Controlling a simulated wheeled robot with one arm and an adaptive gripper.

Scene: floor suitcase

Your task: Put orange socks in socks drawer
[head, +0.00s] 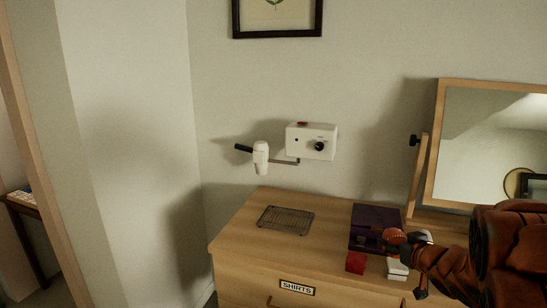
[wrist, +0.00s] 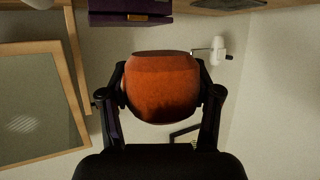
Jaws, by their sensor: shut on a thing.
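My gripper (wrist: 164,88) is shut on the orange socks (wrist: 160,92), a rounded orange bundle held between its two dark fingers. In the head view, the socks (head: 395,236) show as a small orange ball at the tip of my gripper (head: 403,243), over the right part of the dresser top. The wooden dresser (head: 240,238) has a drawer front labelled SHIRTS (head: 297,288), which looks closed. No drawer labelled for socks shows in either view. My arm hides the dresser's right part.
On the dresser top are a wire rack (head: 286,220), a purple box (head: 376,220), a small red box (head: 355,262) and a tilting mirror (head: 490,135). The dresser's front left top is clear.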

